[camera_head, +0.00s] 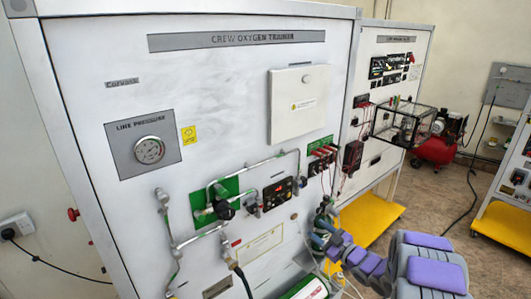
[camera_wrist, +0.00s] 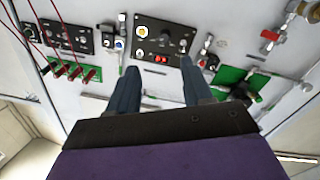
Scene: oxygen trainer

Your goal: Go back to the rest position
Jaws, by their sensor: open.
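My gripper (camera_wrist: 158,64) is open, its two dark fingers apart with nothing visible between them. In the wrist view the fingers point at a black control panel (camera_wrist: 155,35) with a lit red element and a yellow-and-white round mark. In the head view my gripper (camera_head: 324,222) is small and partly merged with the arm, in front of the white Crew Oxygen Trainer board (camera_head: 230,90), to the right of its red-display panel (camera_head: 277,193). I cannot tell the exact gap to the board.
A line pressure gauge (camera_head: 149,150), pipes with a green-backed valve (camera_head: 222,208) and red-plugged leads (camera_head: 322,153) are on the board. A wire-frame box (camera_head: 403,123) juts out at the right. A red compressor (camera_head: 434,148) stands on the floor. Open floor lies at the right.

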